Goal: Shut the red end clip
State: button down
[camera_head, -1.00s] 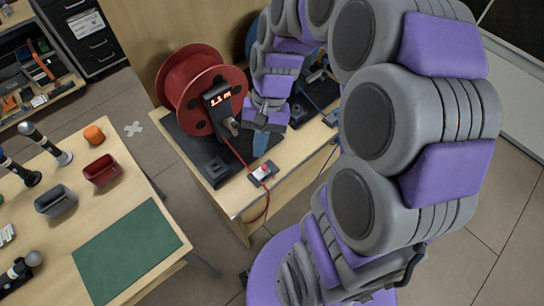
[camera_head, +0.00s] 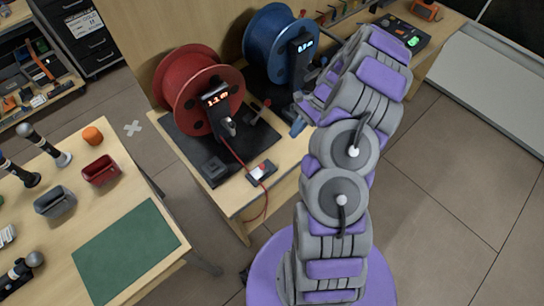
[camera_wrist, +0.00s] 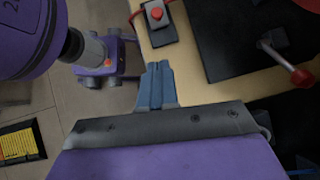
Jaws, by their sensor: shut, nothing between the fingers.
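A red reel (camera_head: 190,85) with a lit display stands behind the clip, and a lever with a red knob (camera_wrist: 302,79) is beside it. A blue reel (camera_head: 272,42) stands further right. A table with a green mat (camera_head: 128,252) is at the left. Open floor (camera_head: 440,190) is at right.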

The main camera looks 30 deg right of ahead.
jog(key=b, duration=0.2)
send_near(259, 170)
jog(key=d+f, duration=0.2)
jog(key=d, duration=0.1)
jog(key=a, duration=0.2)
jog(key=a+f, duration=0.1)
jog(key=shift+s+a+f, duration=0.1)
jog(key=shift+s+a, duration=0.15)
jog(key=shift+a, duration=0.5)
